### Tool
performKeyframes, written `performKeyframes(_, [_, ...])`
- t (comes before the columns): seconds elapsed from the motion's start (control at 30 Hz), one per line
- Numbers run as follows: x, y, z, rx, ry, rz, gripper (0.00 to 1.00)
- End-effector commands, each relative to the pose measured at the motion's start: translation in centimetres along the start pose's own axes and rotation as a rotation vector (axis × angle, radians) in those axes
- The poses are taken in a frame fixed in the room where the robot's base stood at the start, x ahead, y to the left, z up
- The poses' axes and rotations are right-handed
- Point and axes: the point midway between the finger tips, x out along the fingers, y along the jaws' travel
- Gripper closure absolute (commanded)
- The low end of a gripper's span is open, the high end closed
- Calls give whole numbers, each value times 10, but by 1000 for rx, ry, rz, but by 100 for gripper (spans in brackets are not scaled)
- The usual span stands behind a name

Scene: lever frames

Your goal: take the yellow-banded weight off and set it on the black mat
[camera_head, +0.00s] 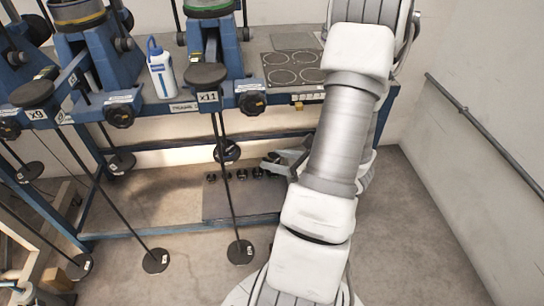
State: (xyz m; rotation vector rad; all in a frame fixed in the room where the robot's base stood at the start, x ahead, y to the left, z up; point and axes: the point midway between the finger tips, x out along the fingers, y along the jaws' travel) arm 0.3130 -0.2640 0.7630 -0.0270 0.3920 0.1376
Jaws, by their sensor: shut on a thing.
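My gripper (272,164) is in front of the bench, below its top, partly hidden by my arm. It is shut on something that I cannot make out. I cannot pick out a yellow band on any weight. A dark mat with pale rings (292,68) lies bare on the bench top. A dark grey flat panel (240,204) lies low under the bench; which of these is the black mat is not certain. Small dark weights (241,174) stand in a row behind the panel, left of my gripper. A hanger marked x11 (206,76) has a disc (240,252) at its foot.
Blue stands (215,45) occupy the bench's left side, with a white bottle (160,70) between them. Another hanger marked x9 (33,94) stands left. Thin rods and discs hang before the bench. A railed wall (480,125) bounds the right; floor there is clear.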

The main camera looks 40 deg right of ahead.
Motion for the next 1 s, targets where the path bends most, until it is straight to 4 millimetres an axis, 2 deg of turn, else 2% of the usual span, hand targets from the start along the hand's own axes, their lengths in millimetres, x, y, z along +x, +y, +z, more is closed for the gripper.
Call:
performKeyframes(0.57, [-2, 0, 4, -1, -1, -1, 94])
performKeyframes(1.0, [-22, -1, -4, -1, -1, -1, 94])
